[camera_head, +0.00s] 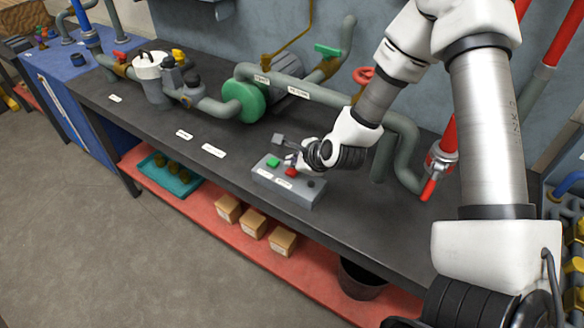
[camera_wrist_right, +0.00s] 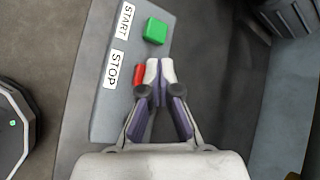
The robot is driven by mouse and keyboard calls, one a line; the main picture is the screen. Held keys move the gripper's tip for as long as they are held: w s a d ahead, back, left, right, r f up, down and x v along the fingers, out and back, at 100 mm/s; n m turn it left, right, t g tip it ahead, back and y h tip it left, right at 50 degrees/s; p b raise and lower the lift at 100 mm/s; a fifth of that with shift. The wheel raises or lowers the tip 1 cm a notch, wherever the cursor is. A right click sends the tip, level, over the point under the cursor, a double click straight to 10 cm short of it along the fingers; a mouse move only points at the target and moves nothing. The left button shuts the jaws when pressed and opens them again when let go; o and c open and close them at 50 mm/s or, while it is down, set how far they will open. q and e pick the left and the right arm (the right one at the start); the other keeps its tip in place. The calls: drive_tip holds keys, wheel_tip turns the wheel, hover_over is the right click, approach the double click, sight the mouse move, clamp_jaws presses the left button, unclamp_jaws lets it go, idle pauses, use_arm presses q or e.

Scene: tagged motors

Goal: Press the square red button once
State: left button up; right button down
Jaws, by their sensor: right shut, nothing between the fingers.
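The square red button (camera_head: 291,172) sits on a grey control box (camera_head: 285,190) on the workbench. In the right wrist view the red button (camera_wrist_right: 139,74) is beside the STOP label, partly hidden by a finger. A green button (camera_head: 273,162) is on the same box, beside the START label in the right wrist view (camera_wrist_right: 155,31). My right gripper (camera_head: 290,160) is shut and empty over the box. In the right wrist view its fingertips (camera_wrist_right: 160,70) are just right of the red button; I cannot tell whether they touch it. My left gripper is out of view.
The dark workbench (camera_head: 225,175) carries a green-flanged pump (camera_head: 243,100) and grey pipes behind the box. A white-lidded pot (camera_head: 150,66) stands further left. The bench top left of the box is mostly clear. Small boxes (camera_head: 254,223) sit on the red shelf below.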

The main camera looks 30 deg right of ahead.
sight(293, 172)
wheel_tip(293, 172, up, 5)
drive_tip(key=p, duration=0.3)
drive_tip(key=shift+p, duration=0.35)
idle(0.3)
